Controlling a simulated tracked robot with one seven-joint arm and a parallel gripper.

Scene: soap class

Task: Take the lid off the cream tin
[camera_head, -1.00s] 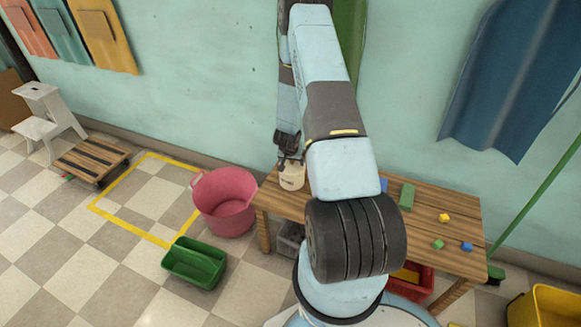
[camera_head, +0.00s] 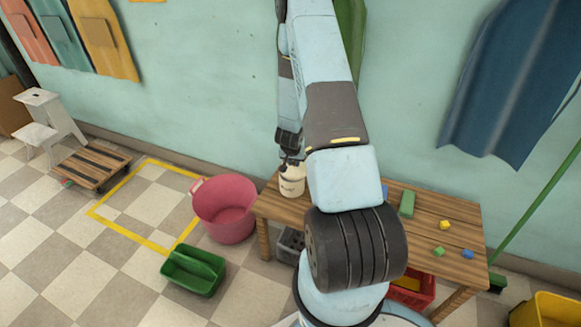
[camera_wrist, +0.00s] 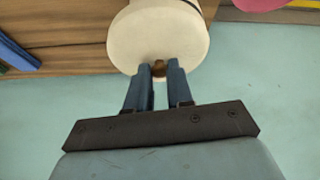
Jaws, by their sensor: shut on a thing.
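The cream tin (camera_head: 291,188) is a small off-white round tin on the left end of the wooden table. Its pale lid (camera_head: 293,171) is at its top, below my gripper (camera_head: 291,162). In the wrist view the round pale lid (camera_wrist: 150,35) fills the top middle, with a small brown knob (camera_wrist: 159,68) at its near side. My gripper (camera_wrist: 159,72) has its two blue fingers closed on this knob. I cannot tell whether the lid is seated or slightly raised.
The wooden table (camera_head: 440,205) carries a green block (camera_head: 407,203) and several small blocks to the right. A pink tub (camera_head: 225,209) and a green crate (camera_head: 194,270) stand on the floor at left. The wall is close behind the table.

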